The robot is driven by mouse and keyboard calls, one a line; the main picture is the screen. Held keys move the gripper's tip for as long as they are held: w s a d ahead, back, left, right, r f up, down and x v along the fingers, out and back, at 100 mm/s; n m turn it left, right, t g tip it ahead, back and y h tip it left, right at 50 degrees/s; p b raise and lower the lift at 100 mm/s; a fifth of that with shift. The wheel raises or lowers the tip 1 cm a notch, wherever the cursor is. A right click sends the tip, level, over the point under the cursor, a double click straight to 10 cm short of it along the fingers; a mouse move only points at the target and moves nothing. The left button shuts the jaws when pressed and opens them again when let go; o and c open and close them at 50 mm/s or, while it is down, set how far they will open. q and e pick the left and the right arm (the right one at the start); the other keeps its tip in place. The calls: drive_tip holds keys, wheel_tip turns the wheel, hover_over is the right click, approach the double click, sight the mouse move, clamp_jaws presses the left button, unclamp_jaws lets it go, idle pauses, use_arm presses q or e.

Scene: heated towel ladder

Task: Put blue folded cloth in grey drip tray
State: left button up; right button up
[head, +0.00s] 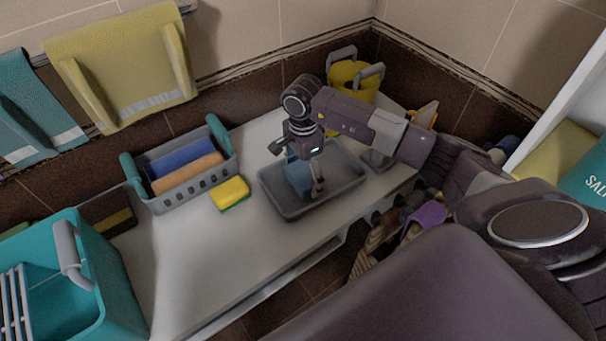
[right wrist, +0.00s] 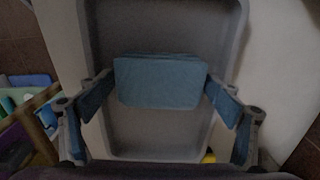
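The blue folded cloth (right wrist: 160,82) lies between the two fingers of my right gripper (right wrist: 159,88) in the right wrist view, with the fingertips against its two side edges. In the head view the cloth (head: 297,172) is partly hidden by the gripper (head: 302,178), which points down into the grey drip tray. The grey drip tray (head: 346,186) stands on the white bench, its rim around the cloth; in the right wrist view its floor (right wrist: 155,135) shows behind the cloth. I cannot tell whether the cloth touches the floor. My left gripper is not in view.
A yellow sponge (head: 230,193) and a grey basket (head: 194,187) with blue and orange cloths stand left of the tray. A teal bin (head: 104,290) is at the left. A yellow bucket (head: 353,82) stands behind. Yellow (head: 125,70) and teal towels hang on the wall.

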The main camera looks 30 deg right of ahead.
sight(303, 174)
drive_tip(key=shift+r, duration=0.15)
drive_tip(key=shift+r, duration=0.2)
wheel_tip(303, 174, up, 12)
drive_tip(key=b, duration=0.2)
drive_tip(key=shift+f, duration=0.15)
idle(0.5)
